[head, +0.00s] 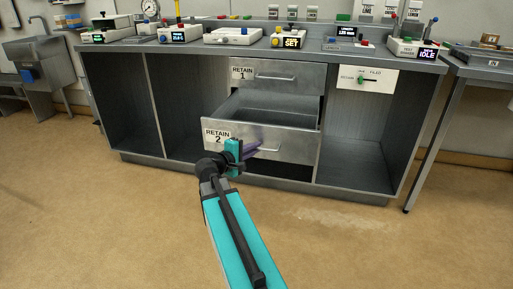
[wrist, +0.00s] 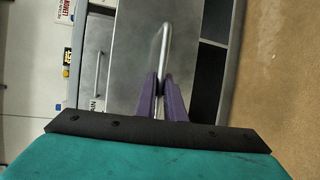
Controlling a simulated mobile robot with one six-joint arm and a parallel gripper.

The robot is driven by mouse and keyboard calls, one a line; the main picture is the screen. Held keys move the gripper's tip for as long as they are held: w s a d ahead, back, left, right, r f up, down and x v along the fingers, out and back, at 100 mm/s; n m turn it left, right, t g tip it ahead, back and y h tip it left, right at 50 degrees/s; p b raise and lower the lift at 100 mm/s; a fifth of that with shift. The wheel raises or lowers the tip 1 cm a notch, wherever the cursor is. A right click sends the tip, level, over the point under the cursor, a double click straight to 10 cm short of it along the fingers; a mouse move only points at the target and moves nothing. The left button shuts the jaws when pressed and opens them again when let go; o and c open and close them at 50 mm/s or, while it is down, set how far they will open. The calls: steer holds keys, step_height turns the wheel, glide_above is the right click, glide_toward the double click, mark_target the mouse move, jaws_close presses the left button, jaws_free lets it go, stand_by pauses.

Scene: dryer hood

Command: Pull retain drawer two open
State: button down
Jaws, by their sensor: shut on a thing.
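The drawer labelled RETAIN 2 (head: 290,145) stands pulled out of the grey metal bench, and its bare inside shows from above. Its bar handle (wrist: 165,42) runs between the purple fingers of my gripper (wrist: 162,84) in the wrist view. My gripper, also in the head view (head: 256,147), is shut on this handle near the left part of the drawer front. The drawer labelled RETAIN 1 (head: 290,78) sits just above and is closed.
The bench top (head: 180,46) carries several small instruments. Open bays lie on both sides of the drawers, with a lever panel (head: 367,79) above the right one. A side table (head: 480,68) stands at the right. The brown floor (head: 110,210) in front is clear.

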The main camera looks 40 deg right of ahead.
steer(key=shift+w, duration=0.1)
steer(key=c, duration=1.8)
jaws_free()
steer(key=shift+c, duration=0.2)
steer(key=p+v, duration=1.3)
steer(key=shift+r+p, duration=0.25)
steer(key=shift+p, duration=0.1)
steer(key=shift+a+f+p, duration=0.1)
steer(key=shift+a+p, duration=0.25)
steer(key=shift+p, duration=0.05)
